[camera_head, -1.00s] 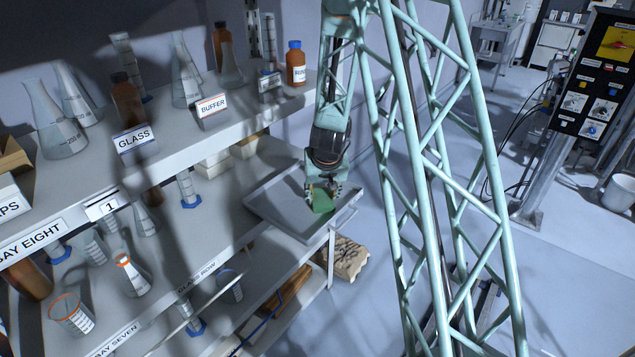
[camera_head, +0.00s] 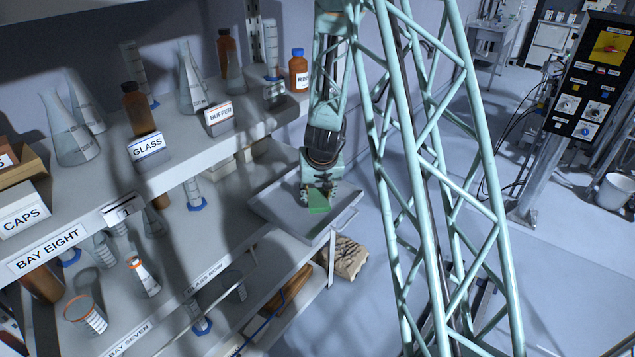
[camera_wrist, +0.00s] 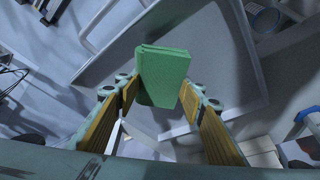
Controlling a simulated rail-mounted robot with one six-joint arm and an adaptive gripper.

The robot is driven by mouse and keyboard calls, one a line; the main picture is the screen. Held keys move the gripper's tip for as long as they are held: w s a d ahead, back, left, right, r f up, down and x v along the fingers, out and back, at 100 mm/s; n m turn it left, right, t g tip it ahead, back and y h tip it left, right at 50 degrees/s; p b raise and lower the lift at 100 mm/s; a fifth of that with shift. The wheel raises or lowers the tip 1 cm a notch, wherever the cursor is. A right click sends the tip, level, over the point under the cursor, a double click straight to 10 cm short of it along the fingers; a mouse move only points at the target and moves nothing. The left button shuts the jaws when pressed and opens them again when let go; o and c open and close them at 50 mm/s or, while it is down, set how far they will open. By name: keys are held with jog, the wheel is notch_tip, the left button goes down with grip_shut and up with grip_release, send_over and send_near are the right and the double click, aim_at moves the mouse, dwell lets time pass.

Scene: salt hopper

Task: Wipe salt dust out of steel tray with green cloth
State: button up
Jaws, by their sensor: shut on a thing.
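The steel tray (camera_head: 280,208) is a shallow grey tray on the shelf's right end, and it also fills much of the wrist view (camera_wrist: 228,40). My gripper (camera_head: 318,192) is over the right-middle part of the tray, pointing down. It is shut on the green cloth (camera_head: 319,203), a folded block. In the wrist view the cloth (camera_wrist: 162,72) sits between the two yellow-padded fingers of my gripper (camera_wrist: 158,95) and sticks out past their tips. I cannot tell whether the cloth touches the tray floor. Salt dust cannot be made out.
Shelves with glass flasks (camera_head: 192,85), brown bottles (camera_head: 139,108) and label boxes (camera_head: 150,148) stand to the left. A patterned sack (camera_head: 348,257) lies below. Open floor is to the right.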

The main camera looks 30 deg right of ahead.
aim_at(318, 198)
jog(key=shift+r+p, duration=2)
jog(key=shift+r, duration=0.3)
